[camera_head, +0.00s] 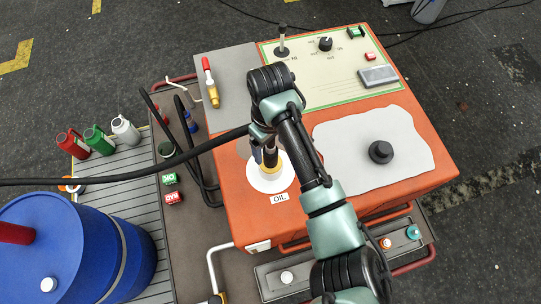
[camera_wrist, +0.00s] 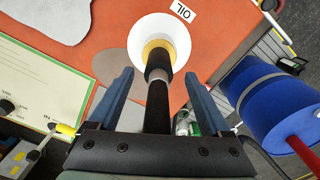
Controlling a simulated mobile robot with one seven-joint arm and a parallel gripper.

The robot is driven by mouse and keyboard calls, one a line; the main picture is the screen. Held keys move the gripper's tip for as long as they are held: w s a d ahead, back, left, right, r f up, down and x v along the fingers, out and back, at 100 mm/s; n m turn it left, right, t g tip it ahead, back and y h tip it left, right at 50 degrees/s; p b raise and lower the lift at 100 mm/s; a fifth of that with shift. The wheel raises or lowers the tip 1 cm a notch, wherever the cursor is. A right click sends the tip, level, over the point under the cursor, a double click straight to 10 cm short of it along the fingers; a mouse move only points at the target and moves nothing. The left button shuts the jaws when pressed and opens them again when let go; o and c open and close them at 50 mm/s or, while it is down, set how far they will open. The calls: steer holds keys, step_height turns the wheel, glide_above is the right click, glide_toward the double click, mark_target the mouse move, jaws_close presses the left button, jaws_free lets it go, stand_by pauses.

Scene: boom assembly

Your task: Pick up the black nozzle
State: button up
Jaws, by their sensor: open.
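The black nozzle (camera_head: 270,157) stands at the white round OIL opening (camera_head: 265,183) on the orange machine. It has a yellow collar at its lower end. In the wrist view the nozzle (camera_wrist: 158,65) runs up the middle of the picture, its yellow end at the white opening (camera_wrist: 160,30). My gripper (camera_wrist: 159,75) is open, with one blue-grey finger on each side of the nozzle and gaps between. In the head view my gripper (camera_head: 262,150) is at the nozzle, partly hidden by my arm.
A black hose (camera_head: 120,180) reaches in from the left. A blue barrel (camera_head: 75,250) stands at lower left, with red, green and white bottles (camera_head: 98,140) behind it. A red-and-yellow tool (camera_head: 210,82) lies on the grey plate. A black knob (camera_head: 381,151) sits on the right.

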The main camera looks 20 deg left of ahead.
mark_target(272, 163)
steer(key=shift+w+f, duration=0.15)
steer(key=shift+f, duration=1.75)
jaws_close()
